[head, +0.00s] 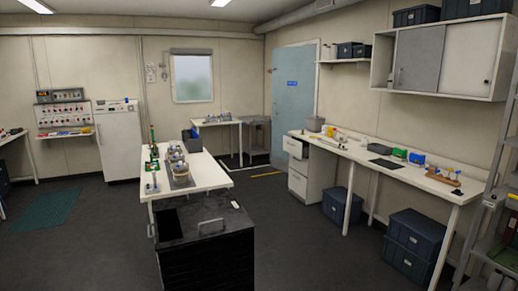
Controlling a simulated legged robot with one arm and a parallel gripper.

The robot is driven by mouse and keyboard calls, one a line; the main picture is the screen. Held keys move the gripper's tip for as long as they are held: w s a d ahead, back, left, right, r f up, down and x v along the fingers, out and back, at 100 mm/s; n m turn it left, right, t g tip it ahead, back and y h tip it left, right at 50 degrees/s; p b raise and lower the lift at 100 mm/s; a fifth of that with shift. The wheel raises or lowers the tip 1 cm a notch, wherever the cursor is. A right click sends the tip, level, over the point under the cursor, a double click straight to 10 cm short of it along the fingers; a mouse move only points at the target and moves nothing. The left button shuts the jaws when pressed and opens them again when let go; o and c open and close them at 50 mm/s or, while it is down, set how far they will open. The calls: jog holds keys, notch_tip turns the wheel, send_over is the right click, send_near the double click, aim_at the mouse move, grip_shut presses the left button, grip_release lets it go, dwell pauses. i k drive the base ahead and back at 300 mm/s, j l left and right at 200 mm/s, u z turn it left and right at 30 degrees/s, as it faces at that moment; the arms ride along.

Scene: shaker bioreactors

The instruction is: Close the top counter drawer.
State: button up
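A white drawer unit (297,184) stands under the left end of the long white counter (385,165) along the right wall. Its top drawer (297,148) appears pulled out towards the left, with a dark opening at its top. The lower drawer fronts look shut. The unit is far off and small in the head view, so how far the top drawer stands out is hard to tell. My gripper is not in view.
A white bench (209,178) with lab items stands in the middle, with a black unit (205,228) at its near end. Dark floor (285,245) lies clear between it and the counter. Blue bins (415,235) sit under the counter. A metal shelf (490,210) stands at the right edge.

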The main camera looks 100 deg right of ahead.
aim_at(299, 148)
jog(key=z, duration=3.6)
jog(key=i+l+z, duration=0.25)
jog(key=i+z, duration=0.15)
jog(key=i, duration=0.45)
jog(key=i+z, duration=0.35)
jog(key=i, duration=0.45)
jog(key=i+j+z, duration=0.2)
jog(key=i+z, duration=0.2)
jog(key=i, duration=0.45)
jog(key=i+u, duration=0.35)
jog(key=i+l+u, duration=0.2)
jog(key=i+u, duration=0.15)
jog(key=i, duration=0.2)
jog(key=i+j+u, duration=0.2)
jog(key=i+u, duration=0.25)
jog(key=i+j+u, duration=0.1)
jog(key=i+u, duration=0.55)
jog(key=u, duration=0.2)
jog(key=i+z, duration=0.15)
jog(key=i, duration=0.45)
jog(key=i+j+z, duration=0.15)
jog(key=i, duration=0.45)
jog(key=i+j+z, duration=0.15)
jog(key=i, duration=0.45)
jog(key=i+z, duration=0.4)
jog(key=i+j+z, duration=0.2)
jog(key=z, duration=0.15)
jog(key=i+j+z, duration=0.65)
jog(key=z, duration=0.15)
jog(key=i, duration=0.1)
